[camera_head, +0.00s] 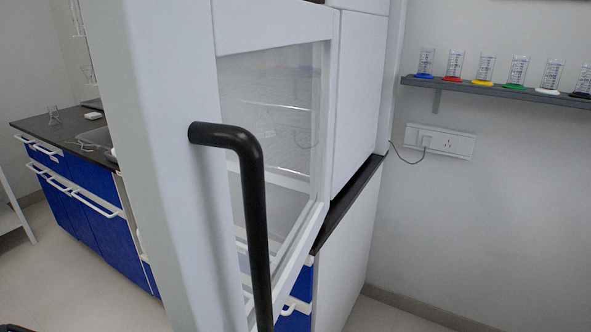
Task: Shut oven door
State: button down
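The white oven door (165,170) fills the left and middle of the head view, very close to the camera. It has a large glass window (270,110). A black bent bar handle (254,210) runs down its near side and leaves the frame at the bottom. The door seems to stand open, jutting from the white oven body (360,85) towards me, but its exact angle is hard to tell. My gripper is not in view.
The oven stands on a dark counter top (347,205) over a white and blue cabinet. Blue drawers (85,190) stand behind at left. A grey shelf (500,90) with several beakers and a socket (440,140) are on the right wall.

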aim_at(220, 115)
jog(key=k+l+u, duration=0.45)
jog(key=k+u, duration=0.3)
jog(key=k, duration=0.2)
jog(key=i+j, duration=0.15)
jog(key=j, duration=0.15)
jog(key=i+j, duration=0.2)
